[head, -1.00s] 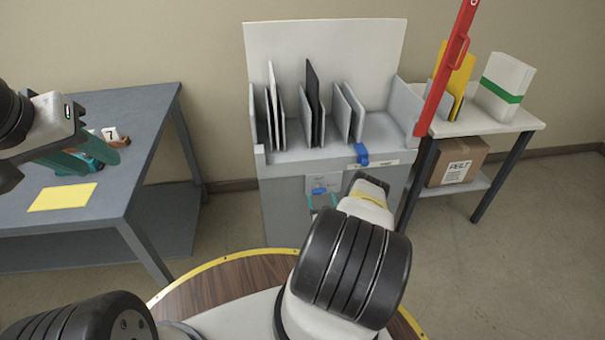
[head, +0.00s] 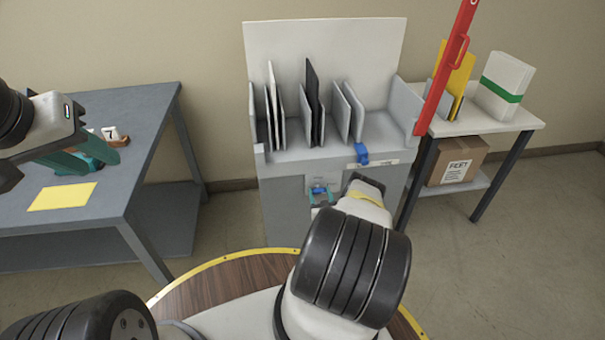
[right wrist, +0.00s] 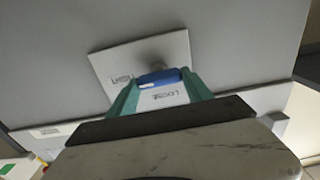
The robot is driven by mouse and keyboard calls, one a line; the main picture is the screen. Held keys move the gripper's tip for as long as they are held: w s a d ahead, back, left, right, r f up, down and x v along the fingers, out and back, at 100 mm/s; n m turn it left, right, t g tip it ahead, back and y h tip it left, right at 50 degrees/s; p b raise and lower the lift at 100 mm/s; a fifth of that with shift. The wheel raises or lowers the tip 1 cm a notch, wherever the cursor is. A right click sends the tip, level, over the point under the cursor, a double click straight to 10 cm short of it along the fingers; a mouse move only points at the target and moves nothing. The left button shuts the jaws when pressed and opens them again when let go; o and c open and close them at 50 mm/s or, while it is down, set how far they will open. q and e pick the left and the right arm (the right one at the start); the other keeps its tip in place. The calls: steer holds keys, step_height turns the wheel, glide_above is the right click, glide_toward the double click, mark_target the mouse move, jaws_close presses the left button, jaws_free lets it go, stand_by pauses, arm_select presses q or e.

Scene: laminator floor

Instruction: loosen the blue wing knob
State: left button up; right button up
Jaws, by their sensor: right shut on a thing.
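The blue wing knob (right wrist: 160,77) is on a white label plate (right wrist: 110,66) on the grey front panel. In the right wrist view it sits between the teal fingertips of my right gripper (right wrist: 162,88), which is shut on it. The plate has words near the knob, one reading like "LOOSE". In the head view the knob (head: 319,189) is small and partly hidden by my right gripper (head: 322,196). My left gripper (head: 103,156) is over the left table, its teal fingers apart, with nothing visibly held.
The grey rack (head: 283,152) holds several upright panels; a blue part (head: 361,153) sits on its front edge. A red bar (head: 446,70) rises at its right. The left table (head: 150,115) carries a yellow sheet (head: 62,197). A right table (head: 520,122) holds folders, with a box (head: 458,160) below.

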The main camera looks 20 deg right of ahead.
steer(key=n, duration=0.4)
steer(key=shift+a, duration=0.15)
steer(key=n, duration=0.4)
steer(key=shift+f+n, duration=0.1)
steer(key=shift+n, duration=0.3)
steer(key=n, duration=0.9)
steer(key=shift+f, duration=0.2)
steer(key=o, duration=1.4)
steer(key=shift+c, duration=0.2)
